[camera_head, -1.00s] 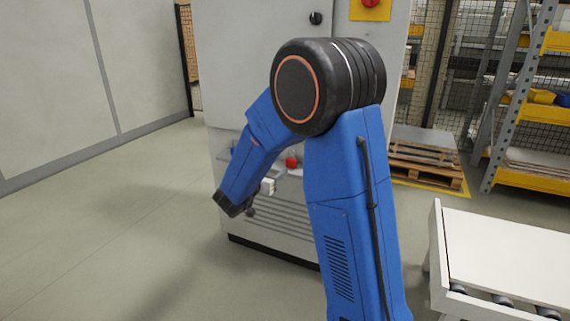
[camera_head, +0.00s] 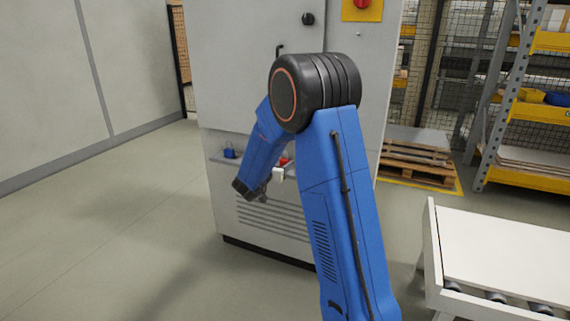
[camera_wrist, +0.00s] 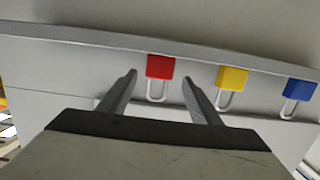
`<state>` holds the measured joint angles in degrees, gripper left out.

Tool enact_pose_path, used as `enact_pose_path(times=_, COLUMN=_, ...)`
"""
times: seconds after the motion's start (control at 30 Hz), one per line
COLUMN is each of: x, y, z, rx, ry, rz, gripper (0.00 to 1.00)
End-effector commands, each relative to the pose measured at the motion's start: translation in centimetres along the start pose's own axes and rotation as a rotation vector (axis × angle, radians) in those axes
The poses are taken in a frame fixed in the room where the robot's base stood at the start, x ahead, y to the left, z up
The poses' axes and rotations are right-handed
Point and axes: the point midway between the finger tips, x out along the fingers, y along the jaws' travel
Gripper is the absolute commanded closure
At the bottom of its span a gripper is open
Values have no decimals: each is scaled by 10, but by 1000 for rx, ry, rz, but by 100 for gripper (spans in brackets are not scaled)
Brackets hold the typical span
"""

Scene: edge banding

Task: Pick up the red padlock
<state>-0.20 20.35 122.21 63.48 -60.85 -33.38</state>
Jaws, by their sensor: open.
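The red padlock (camera_wrist: 160,68) sits on a grey ledge of the cabinet, with its shackle toward my gripper in the wrist view. In the head view a small part of its red body (camera_head: 284,161) shows beside my arm. My gripper (camera_wrist: 158,80) is open and empty, its two fingers pointing at the ledge with the red padlock lined up between their tips. I cannot tell whether the tips reach around it. In the head view my gripper is mostly hidden behind my blue arm.
A yellow padlock (camera_wrist: 232,78) and a blue padlock (camera_wrist: 299,90) sit to the right on the same ledge (camera_wrist: 110,38) in the wrist view. The grey cabinet (camera_head: 235,75) stands behind. A white-topped roller table (camera_head: 505,255) is at right. Open floor lies at left.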

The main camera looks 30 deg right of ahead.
Motion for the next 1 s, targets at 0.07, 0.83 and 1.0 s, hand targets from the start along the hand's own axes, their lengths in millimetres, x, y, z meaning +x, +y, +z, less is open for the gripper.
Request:
enact_pose_path(times=0.07, x=10, y=2, z=2, rx=-1, ry=-1, rz=2, gripper=42)
enact_pose_path(times=0.83, x=43, y=2, z=3, rx=0, ry=0, rz=0, gripper=88)
enact_pose_path(times=1.0, x=42, y=2, z=3, rx=0, ry=0, rz=0, gripper=88)
